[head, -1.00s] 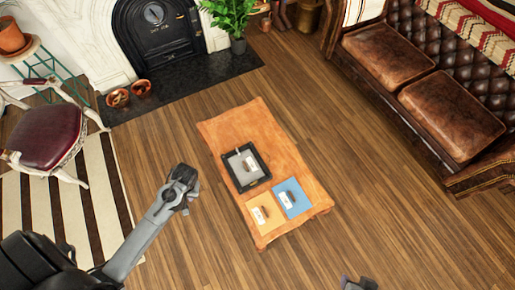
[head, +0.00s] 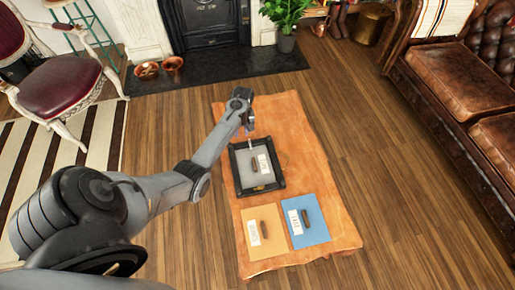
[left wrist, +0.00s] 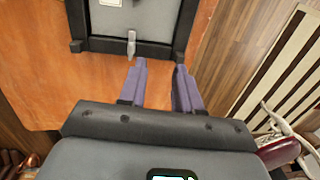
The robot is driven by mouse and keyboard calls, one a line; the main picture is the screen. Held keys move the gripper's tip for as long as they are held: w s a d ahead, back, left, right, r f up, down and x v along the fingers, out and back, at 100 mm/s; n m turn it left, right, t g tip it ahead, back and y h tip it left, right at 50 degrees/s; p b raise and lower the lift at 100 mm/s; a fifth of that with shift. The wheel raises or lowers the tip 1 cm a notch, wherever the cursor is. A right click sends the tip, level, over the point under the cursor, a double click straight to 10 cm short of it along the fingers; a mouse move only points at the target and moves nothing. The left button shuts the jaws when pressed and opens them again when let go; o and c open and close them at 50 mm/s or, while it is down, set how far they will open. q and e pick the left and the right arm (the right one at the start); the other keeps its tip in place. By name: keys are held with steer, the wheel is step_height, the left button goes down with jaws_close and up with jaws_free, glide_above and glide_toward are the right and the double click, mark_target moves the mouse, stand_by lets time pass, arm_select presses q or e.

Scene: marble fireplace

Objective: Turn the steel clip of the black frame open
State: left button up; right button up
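The black frame (head: 282,184) lies flat on the orange-brown table, with a grey panel inside it. Its steel clip (left wrist: 131,45) is a small pale tab on the edge nearest my left gripper in the left wrist view. The clip stands crosswise over that edge, pointing in over the panel. My left gripper (left wrist: 160,66) is open and empty, its purple fingers pointing at this edge. The clip is just past the tip of the left-hand finger, not between the fingers; I cannot tell if they touch. In the head view the left gripper (head: 249,128) is at the frame's far edge. My right gripper is out of view.
A tan card (head: 267,247) and a blue card (head: 318,231), each with a small dark piece and a label, lie on the near end of the table (head: 310,150). The table's right strip is clear. A leather sofa stands right, a chair left.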

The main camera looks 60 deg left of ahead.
mark_target(250, 140)
arm_select(q)
steer(key=shift+t, duration=0.6)
steer(key=w+f+b, duration=0.1)
steer(key=f+b, duration=0.1)
steer(key=f, duration=0.1)
steer(key=w+f+b, duration=0.2)
steer(key=f+b, duration=0.1)
steer(key=f, duration=0.1)
steer(key=w+f+b, duration=0.1)
steer(key=f+b, duration=0.2)
steer(key=shift+w+a+f, duration=0.15)
steer(key=shift+a+f, duration=0.2)
steer(key=shift+a, duration=0.05)
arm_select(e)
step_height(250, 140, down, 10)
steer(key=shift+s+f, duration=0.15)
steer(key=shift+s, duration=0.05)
arm_select(q)
steer(key=shift+c, duration=0.5)
jaws_close()
